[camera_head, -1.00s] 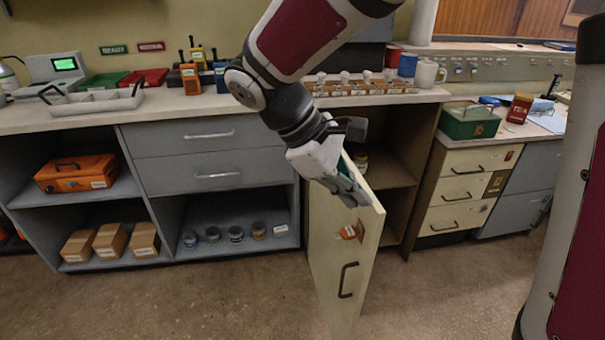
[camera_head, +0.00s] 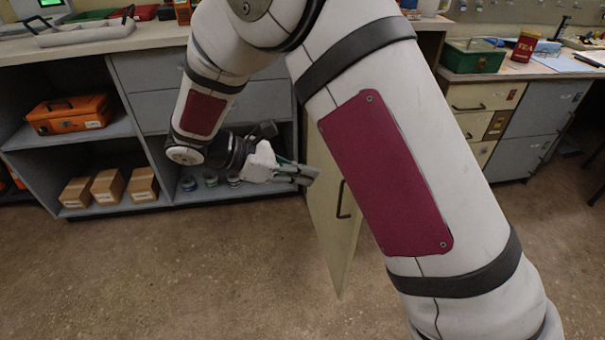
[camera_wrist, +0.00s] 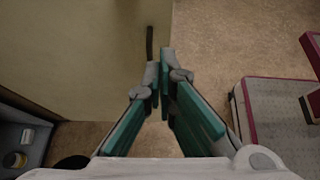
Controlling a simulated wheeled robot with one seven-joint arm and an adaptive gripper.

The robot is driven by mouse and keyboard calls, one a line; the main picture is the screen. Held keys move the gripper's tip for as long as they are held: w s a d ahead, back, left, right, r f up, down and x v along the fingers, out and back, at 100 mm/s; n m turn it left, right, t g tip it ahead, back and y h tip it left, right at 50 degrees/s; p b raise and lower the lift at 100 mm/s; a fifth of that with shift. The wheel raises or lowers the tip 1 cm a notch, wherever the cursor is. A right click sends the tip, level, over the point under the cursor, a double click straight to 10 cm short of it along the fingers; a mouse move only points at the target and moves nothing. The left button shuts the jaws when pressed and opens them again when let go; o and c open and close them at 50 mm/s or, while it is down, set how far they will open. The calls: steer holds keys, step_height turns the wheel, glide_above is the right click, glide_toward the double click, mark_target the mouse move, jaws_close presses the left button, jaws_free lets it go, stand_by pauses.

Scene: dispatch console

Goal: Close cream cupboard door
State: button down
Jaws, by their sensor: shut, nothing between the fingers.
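The cream cupboard door (camera_head: 328,232) stands open, swung out from the counter over the floor. Its outer face and dark handle (camera_head: 340,200) show beside my forearm. My gripper (camera_head: 314,173) is shut and empty, on the outer-face side, with its tips overlapping the door's upper part in the head view. In the wrist view, the door (camera_wrist: 75,50) fills the upper left and the handle (camera_wrist: 149,42) lies just beyond the fingertips (camera_wrist: 160,80). I cannot tell whether the tips touch the door. My arm hides the cupboard opening and part of the door.
Left of the door are grey drawers (camera_head: 165,110) and open shelves with an orange case (camera_head: 70,115) and cardboard boxes (camera_head: 108,187). To the right is a cream drawer unit (camera_head: 480,97) with a green box (camera_head: 472,56) on top. The floor (camera_head: 200,270) in front is clear.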

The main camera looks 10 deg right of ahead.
steer(key=d+r+b+x, duration=0.1)
steer(key=b+x, duration=0.2)
steer(key=x, duration=0.6)
steer(key=shift+d+r, duration=0.2)
steer(key=shift+d, duration=0.1)
steer(key=shift+d, duration=0.15)
